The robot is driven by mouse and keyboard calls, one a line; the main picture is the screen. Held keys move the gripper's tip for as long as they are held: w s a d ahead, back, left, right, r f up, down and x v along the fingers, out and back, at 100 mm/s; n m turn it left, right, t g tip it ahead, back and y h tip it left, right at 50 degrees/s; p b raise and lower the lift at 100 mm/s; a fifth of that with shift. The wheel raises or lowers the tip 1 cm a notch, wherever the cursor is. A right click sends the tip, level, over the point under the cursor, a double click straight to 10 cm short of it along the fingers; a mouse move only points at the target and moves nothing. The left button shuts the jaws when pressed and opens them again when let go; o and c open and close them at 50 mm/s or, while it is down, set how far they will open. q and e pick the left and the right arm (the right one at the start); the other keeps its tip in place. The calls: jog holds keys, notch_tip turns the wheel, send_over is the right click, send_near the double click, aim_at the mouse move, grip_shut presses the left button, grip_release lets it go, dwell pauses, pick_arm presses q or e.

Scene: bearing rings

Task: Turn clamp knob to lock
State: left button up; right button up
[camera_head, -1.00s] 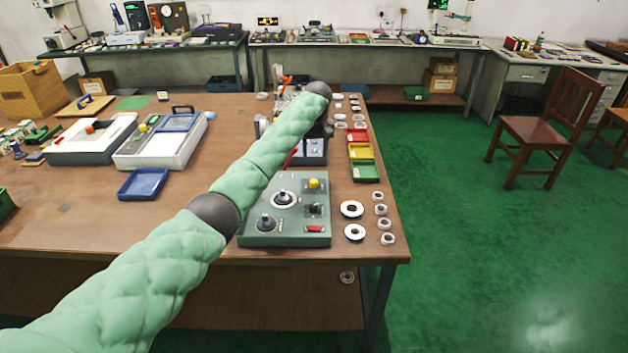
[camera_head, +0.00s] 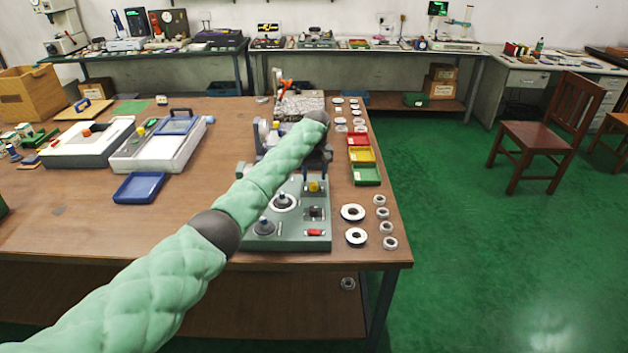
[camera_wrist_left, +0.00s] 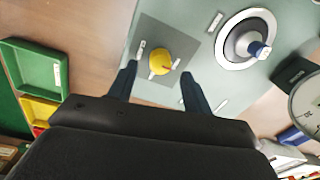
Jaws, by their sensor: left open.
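The yellow clamp knob (camera_head: 313,186) stands on the back right of the grey-green fixture panel (camera_head: 290,243). I see no contact, and how far the tips are above the plate is unclear. In the head view my left gripper (camera_head: 314,172) is partly hidden by its own wrist. My right gripper is not in view.
The panel also carries a dark-blue-topped post in a white ring (camera_wrist_left: 246,40), a second post (camera_head: 263,227) and a red switch (camera_head: 314,232). Bearing rings (camera_head: 353,213) lie to the right. Red, yellow and green trays (camera_head: 365,174) stand behind them.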

aim_at(314, 184)
pick_arm(q)
jog(key=shift+a+f+p, duration=0.1)
jog(key=shift+f+p, duration=0.2)
jog(key=shift+f, duration=1.35)
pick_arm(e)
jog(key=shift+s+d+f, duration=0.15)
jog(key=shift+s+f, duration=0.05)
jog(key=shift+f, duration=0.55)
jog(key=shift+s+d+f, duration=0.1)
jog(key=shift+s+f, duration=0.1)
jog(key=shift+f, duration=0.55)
pick_arm(q)
jog(key=c, duration=1)
